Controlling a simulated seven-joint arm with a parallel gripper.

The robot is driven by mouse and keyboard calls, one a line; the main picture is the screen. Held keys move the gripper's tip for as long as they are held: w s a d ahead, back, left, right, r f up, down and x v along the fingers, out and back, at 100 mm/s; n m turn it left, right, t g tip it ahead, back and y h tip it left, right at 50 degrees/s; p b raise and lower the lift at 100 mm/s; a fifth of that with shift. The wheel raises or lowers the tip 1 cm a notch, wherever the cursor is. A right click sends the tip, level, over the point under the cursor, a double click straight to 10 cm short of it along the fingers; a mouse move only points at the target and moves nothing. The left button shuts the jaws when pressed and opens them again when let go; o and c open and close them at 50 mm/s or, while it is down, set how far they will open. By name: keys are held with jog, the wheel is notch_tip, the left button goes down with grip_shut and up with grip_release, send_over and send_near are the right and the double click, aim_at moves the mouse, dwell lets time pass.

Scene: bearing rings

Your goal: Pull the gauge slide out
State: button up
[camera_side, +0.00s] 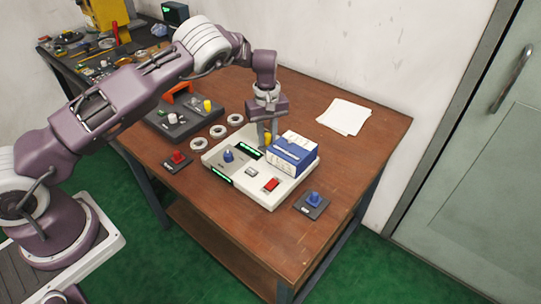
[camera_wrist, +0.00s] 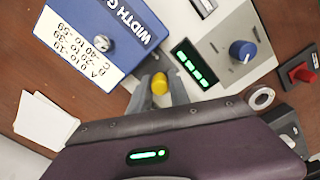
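The gauge is a blue and white box marked "WIDTH G…" in the wrist view (camera_wrist: 85,35); it also shows in the side view (camera_side: 292,153) on the right part of a pale panel (camera_side: 262,197). A yellow knob (camera_wrist: 160,84) stands beside the box's edge; I cannot tell for certain that it belongs to the slide. My gripper (camera_wrist: 161,88) points down, with one grey finger on each side of this knob. Any gap between the fingers and the knob is too small to make out. In the side view my gripper (camera_side: 267,136) is just behind the box's left end.
The panel also carries a blue knob (camera_side: 228,155), green displays and a red switch (camera_side: 271,184). Small units with a red knob (camera_side: 178,158) and a blue knob (camera_side: 314,199) flank it. Metal rings (camera_side: 217,131) lie behind left. White paper (camera_side: 344,116) lies back right.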

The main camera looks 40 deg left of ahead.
grip_shut()
jog(key=shift+a, duration=6)
jog(key=shift+o, duration=1.9)
grip_release()
jog(key=shift+d, duration=0.1)
notch_tip(320, 180, up, 7)
jog(key=shift+d, duration=0.1)
